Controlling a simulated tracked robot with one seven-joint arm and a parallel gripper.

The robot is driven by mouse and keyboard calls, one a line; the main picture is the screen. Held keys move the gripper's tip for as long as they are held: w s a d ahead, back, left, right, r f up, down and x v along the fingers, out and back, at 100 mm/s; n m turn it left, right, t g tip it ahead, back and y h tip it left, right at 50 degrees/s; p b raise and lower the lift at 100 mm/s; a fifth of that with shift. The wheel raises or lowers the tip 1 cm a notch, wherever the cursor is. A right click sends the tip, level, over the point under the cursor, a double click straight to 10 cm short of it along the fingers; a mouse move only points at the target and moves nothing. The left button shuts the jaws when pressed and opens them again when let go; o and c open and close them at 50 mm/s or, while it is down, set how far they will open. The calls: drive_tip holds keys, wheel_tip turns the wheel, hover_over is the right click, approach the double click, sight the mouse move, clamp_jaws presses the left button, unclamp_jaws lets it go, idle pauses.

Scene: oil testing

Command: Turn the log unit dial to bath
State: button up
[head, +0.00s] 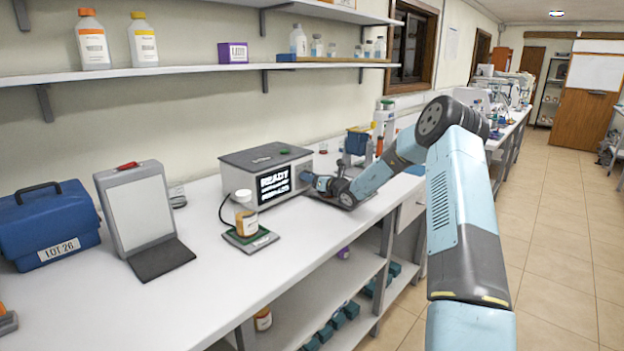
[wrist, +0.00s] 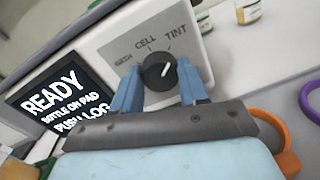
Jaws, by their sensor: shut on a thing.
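The log unit (head: 262,158) is a grey-white box on the bench with a lit screen reading "READY, BOTTLE ON PAD, PUSH LOG". In the wrist view its black round dial (wrist: 157,72) sits on the pale front panel (wrist: 121,48). The labels around it run from a blurred one at left, which seems to be BATH, through CELL to TINT. The white pointer mark slants up and right, toward TINT. My gripper (wrist: 158,85) has its blue fingers on either side of the dial, shut on it. In the head view my gripper (head: 311,181) hides the dial.
An amber bottle (head: 246,221) with a white cap stands on a green-topped pad (head: 262,240) before the unit. A tilted white board (head: 139,212) and blue case (head: 45,230) stand left. In the wrist view, orange (wrist: 277,127) and purple (wrist: 309,98) loops lie right.

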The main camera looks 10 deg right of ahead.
drive_tip(key=shift+d, duration=0.35)
drive_tip(key=shift+c, duration=0.5)
drive_tip(key=shift+a, duration=0.15)
drive_tip(key=shift+n, duration=0.3)
drive_tip(key=n, duration=0.4)
drive_tip(key=shift+n, duration=0.3)
drive_tip(key=n, duration=0.4)
drive_tip(key=shift+f+n, duration=0.1)
drive_tip(key=shift+n, duration=0.3)
drive_tip(key=n, duration=0.5)
drive_tip(key=shift+f+n+y, duration=0.1)
drive_tip(key=shift+n+y, duration=0.2)
drive_tip(key=shift+y, duration=0.1)
drive_tip(key=shift+f+n, duration=0.1)
drive_tip(key=shift+n, duration=2.3)
drive_tip(key=shift+f, duration=0.1)
